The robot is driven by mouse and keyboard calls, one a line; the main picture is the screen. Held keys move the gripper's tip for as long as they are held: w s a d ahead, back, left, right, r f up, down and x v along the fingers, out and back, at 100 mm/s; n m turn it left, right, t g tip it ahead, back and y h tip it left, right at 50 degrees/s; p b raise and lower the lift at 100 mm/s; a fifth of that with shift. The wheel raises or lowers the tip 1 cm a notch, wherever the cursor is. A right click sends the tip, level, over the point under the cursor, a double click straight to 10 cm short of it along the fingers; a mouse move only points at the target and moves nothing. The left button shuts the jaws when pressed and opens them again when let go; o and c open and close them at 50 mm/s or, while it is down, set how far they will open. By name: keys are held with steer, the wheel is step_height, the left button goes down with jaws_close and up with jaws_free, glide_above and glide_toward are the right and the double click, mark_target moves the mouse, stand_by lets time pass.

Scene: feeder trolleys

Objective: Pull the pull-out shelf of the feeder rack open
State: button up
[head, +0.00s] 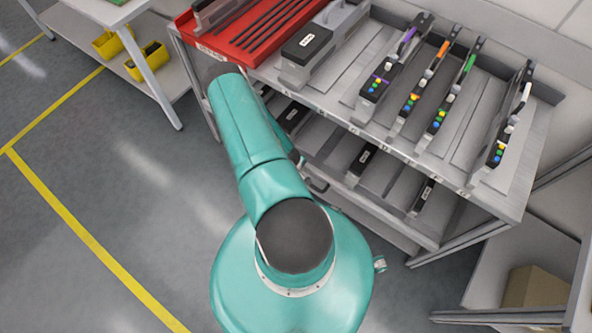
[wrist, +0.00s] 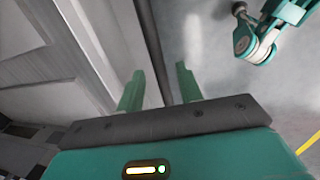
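The feeder rack (head: 330,98) stands ahead of me in the head view, with a loaded top deck and lower levels beneath it. A low grey shelf (head: 375,228), seemingly the pull-out shelf, shows under the middle level, with a dark handle (head: 317,186) at its front, partly hidden by my arm. In the wrist view my gripper (wrist: 160,72) has its two green fingers apart. A dark bar (wrist: 151,40), likely the handle, runs between them in the picture. I cannot tell whether it lies between the fingers or beyond them. My arm hides the gripper in the head view.
A red tray (head: 245,40) and several feeders (head: 395,65) are on the top deck. A white table (head: 110,12) with yellow bins (head: 148,62) stands at the left. A cardboard box (head: 535,287) is at the lower right. The floor at left is clear.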

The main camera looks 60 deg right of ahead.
jaws_close()
stand_by(0.3)
